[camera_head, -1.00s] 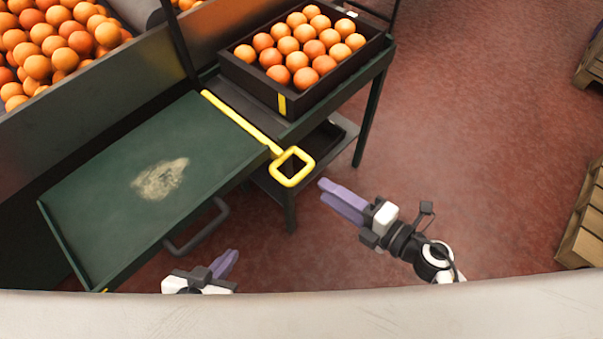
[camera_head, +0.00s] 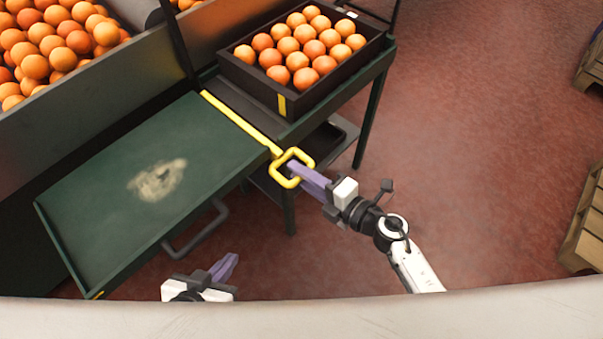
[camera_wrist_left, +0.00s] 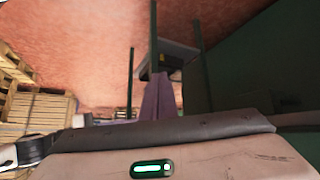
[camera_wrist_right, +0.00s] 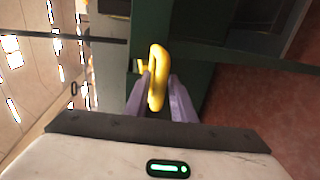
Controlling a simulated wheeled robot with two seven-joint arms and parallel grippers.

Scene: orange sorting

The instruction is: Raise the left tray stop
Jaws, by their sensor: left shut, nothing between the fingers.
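The yellow tray stop (camera_head: 240,124) is a bar lying along the right edge of the green tray, with a square loop handle (camera_head: 278,178) at its near end. My right gripper (camera_head: 293,168) is at the loop. In the right wrist view, its purple fingers (camera_wrist_right: 159,82) stand on either side of the yellow loop (camera_wrist_right: 157,62), with a gap visible, so it looks open around it. My left gripper (camera_head: 232,258) is shut and empty, low in front of the tray; its fingers also show in the left wrist view (camera_wrist_left: 158,80).
The green tray (camera_head: 100,190) is empty but for a pale worn patch, with a dark handle (camera_head: 195,230) below its front edge. A dark crate (camera_head: 262,85) of oranges stands behind the stop. More oranges (camera_head: 60,45) fill the bin at the back left. Pallets (camera_head: 585,225) stand at the right.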

